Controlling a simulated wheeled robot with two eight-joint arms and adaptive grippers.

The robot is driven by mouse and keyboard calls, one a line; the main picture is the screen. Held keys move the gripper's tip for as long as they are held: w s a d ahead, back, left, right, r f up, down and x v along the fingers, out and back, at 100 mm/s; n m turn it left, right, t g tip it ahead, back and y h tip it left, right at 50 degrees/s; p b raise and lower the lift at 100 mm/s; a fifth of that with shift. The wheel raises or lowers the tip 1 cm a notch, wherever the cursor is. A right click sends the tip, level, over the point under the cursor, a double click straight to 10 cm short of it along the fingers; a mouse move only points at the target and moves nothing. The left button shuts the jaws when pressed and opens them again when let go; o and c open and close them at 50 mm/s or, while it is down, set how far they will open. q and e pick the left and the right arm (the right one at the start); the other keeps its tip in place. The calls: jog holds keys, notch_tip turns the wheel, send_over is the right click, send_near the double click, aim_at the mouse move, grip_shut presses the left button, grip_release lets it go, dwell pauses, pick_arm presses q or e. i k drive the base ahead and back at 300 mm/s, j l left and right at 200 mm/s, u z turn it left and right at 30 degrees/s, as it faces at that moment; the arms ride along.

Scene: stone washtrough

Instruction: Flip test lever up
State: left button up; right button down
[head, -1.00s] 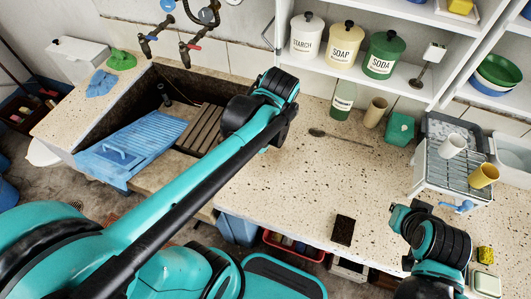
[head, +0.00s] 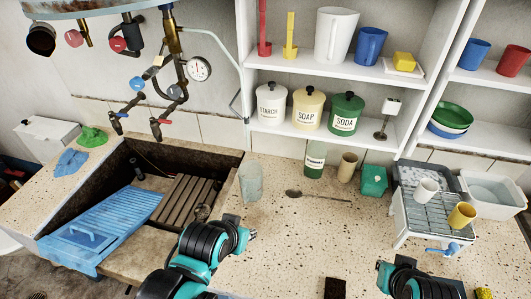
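A pale cylindrical boiler (head: 75,7) is cut off at the top left, with brass and dark pipework under it. A round white gauge (head: 199,68) sits beside the brass pipe (head: 174,42). Red round knobs (head: 73,39) and a small pale tab (head: 152,67) show on the fittings; I cannot tell which part is the test lever or how it stands. My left gripper (head: 240,230) is at bottom centre, over the counter, well below and apart from the fittings. My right gripper (head: 385,275) is at bottom right. The fingers of both are too unclear to read.
A stone trough (head: 215,165) holds a blue washboard (head: 105,228) and a wooden slatted rack (head: 183,200). A clear glass (head: 250,182) stands at its right edge. Two taps (head: 157,125) hang above. Shelves with canisters (head: 307,108) and a dish rack (head: 400,215) stand right.

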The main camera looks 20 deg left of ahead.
aim_at(158, 60)
jog(key=k+j+u, duration=0.1)
jog(key=u, duration=0.25)
jog(key=k+j+u, duration=0.1)
jog(key=u, duration=0.3)
jog(key=j+u, duration=0.15)
jog(key=u, duration=0.2)
